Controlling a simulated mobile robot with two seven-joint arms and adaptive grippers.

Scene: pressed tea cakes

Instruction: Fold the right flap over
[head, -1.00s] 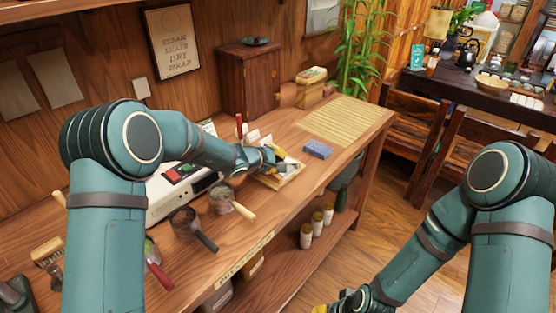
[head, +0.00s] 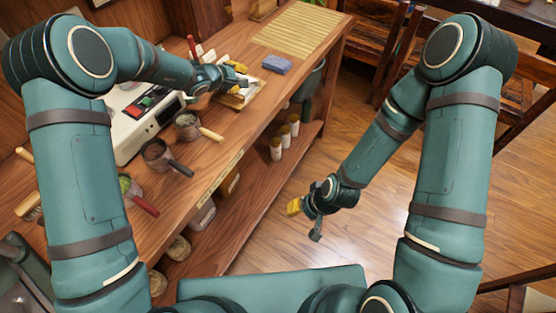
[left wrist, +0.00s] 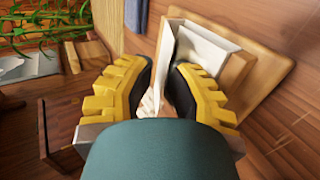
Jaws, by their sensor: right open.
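A small wooden tray (head: 243,98) sits on the bench, partly hidden by my left gripper (head: 240,78). In the left wrist view the tray (left wrist: 262,95) holds a white paper wrap (left wrist: 205,48). One pale upright flap (left wrist: 167,50) of the wrap reaches down between the two yellow fingers of my left gripper (left wrist: 158,92). The fingers are close together with a narrow gap; whether they pinch the flap is unclear. The tea cake is not clearly visible. My right gripper (head: 305,219) is open and empty, low over the floor, away from the bench.
A blue cloth or sponge (head: 277,64) and a slatted bamboo mat (head: 300,28) lie beyond the tray. A white machine (head: 140,115) stands left of it. Handled cups, a strainer (head: 188,125) among them, line the front edge. Pale-capped jars (head: 284,138) stand on the lower shelf.

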